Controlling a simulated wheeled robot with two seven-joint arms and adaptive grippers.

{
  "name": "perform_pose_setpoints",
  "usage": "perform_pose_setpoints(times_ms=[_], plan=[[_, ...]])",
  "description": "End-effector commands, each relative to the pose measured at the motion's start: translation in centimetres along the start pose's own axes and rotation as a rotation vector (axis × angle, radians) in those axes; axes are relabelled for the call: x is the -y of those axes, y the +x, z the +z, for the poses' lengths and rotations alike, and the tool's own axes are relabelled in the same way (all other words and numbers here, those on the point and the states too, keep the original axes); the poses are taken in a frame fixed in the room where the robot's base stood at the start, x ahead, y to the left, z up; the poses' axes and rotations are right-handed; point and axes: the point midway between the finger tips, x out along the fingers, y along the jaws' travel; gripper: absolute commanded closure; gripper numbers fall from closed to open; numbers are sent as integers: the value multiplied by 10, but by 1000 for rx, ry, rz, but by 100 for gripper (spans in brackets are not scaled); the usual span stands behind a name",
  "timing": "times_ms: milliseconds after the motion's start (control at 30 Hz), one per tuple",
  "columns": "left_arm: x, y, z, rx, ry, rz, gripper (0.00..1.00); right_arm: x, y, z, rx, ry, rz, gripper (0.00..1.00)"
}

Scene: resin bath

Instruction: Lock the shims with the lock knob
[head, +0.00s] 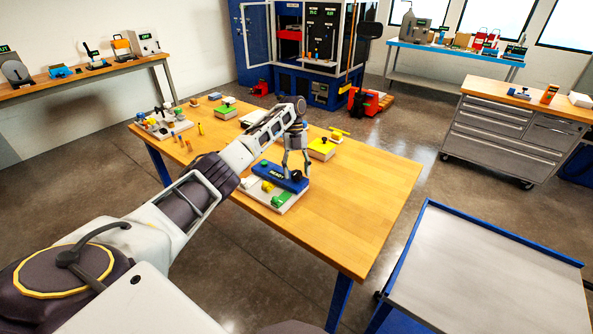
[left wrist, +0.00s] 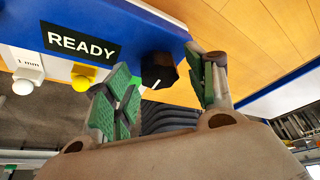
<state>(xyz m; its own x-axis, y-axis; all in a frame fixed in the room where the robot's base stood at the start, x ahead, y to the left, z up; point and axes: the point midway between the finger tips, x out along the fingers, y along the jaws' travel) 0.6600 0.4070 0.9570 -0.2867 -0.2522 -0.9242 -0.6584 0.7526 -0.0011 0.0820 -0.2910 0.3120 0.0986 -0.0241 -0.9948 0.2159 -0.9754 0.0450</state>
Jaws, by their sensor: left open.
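A blue shim unit (head: 270,172) with a READY display lies on the wooden table, on a pale base (head: 285,204). It also shows at the top of the left wrist view (left wrist: 130,52), and its READY display (left wrist: 80,43) is lit. The black lock knob (head: 297,176) is at its right end; in the left wrist view the knob (left wrist: 159,70) is faceted with a white mark. A white shim tab (left wrist: 27,74) marked 1 mm and a yellow tab (left wrist: 82,77) show along the unit's edge. My left gripper (head: 295,168) is open above the knob, which appears between its fingers (left wrist: 163,88).
The wooden table (head: 370,190) has free room to the right. A pale board with small parts (head: 165,127) is at the table's far left. A grey cart (head: 490,265) stands at right.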

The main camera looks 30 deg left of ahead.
Motion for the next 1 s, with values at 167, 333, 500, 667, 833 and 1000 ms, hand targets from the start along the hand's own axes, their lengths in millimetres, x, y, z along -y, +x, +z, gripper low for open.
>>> perform_pose_setpoints(times_ms=[167, 333, 500, 667, 833, 1000], plan=[[0, 0, 0, -1, -1, 1, 44, -5, 0, -3, -2, -3, 5, 58], [0, -3, 0, -1, -1, 0, 44, -4, 0, -5, -5, -2, 4, 58], [0, -12, 0, 0, -2, 0, 44, -3, 0, -5, -5, -1, 3, 58], [0, -26, 0, 0, -1, -1, 44, -3, 0, -5, -6, 0, 3, 58], [0, -40, 0, 0, -1, 0, 44, -3, 0, -6, -6, 0, 3, 58], [0, -53, 0, -1, -1, 0, 44, -2, 0, -6, -6, 0, 2, 58]])
